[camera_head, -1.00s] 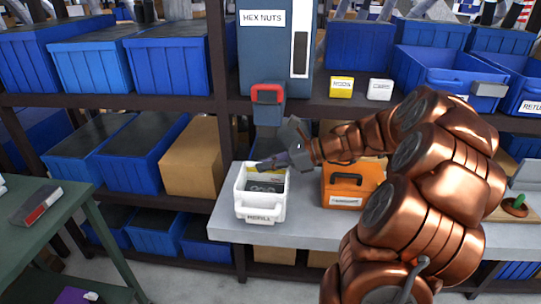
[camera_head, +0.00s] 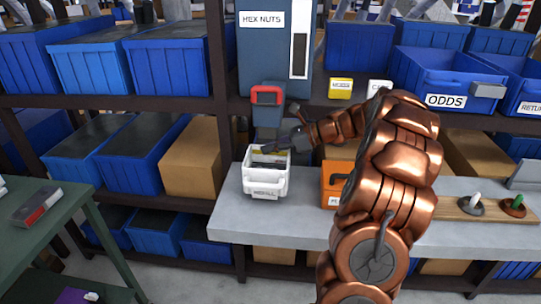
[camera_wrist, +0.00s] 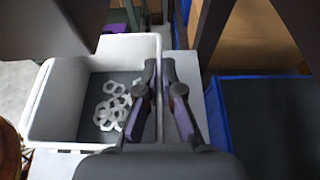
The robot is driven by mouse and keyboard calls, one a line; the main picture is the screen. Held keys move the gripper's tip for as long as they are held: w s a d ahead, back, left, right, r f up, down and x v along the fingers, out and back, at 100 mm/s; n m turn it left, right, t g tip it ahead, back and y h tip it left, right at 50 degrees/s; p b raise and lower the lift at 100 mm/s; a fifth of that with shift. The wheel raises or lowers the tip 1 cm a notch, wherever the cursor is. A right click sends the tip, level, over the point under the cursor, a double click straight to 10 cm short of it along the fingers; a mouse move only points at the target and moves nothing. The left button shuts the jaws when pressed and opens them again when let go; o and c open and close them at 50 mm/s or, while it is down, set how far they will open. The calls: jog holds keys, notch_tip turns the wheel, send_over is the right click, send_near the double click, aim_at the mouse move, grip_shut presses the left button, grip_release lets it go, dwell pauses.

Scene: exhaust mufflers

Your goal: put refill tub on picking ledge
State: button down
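The refill tub (camera_head: 266,184) is a white open box with a "REFILL" label, at the left part of the grey ledge (camera_head: 300,228) in the head view. I cannot tell whether its base touches the ledge. In the wrist view the tub (camera_wrist: 42,115) is at left, with several pale hex nuts (camera_wrist: 115,105) on its dark floor. My gripper (camera_head: 274,147) reaches the tub's rim from the right. In the wrist view its fingers (camera_wrist: 160,68) are close together, pinching the tub's right wall. The tub looks roughly level.
A dark "HEX NUTS" dispenser (camera_head: 262,55) with a red-framed outlet (camera_head: 266,96) stands behind the tub. An orange box (camera_head: 334,172) is to its right, partly hidden by my arm. A board with pegs (camera_head: 470,207) lies farther right. A green table (camera_head: 75,215) is at left.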

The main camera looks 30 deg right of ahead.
jog(key=shift+f, duration=1.4)
jog(key=shift+f, duration=0.15)
jog(key=c, duration=1.3)
grip_release()
jog(key=v, duration=1.2)
jog(key=shift+s, duration=0.1)
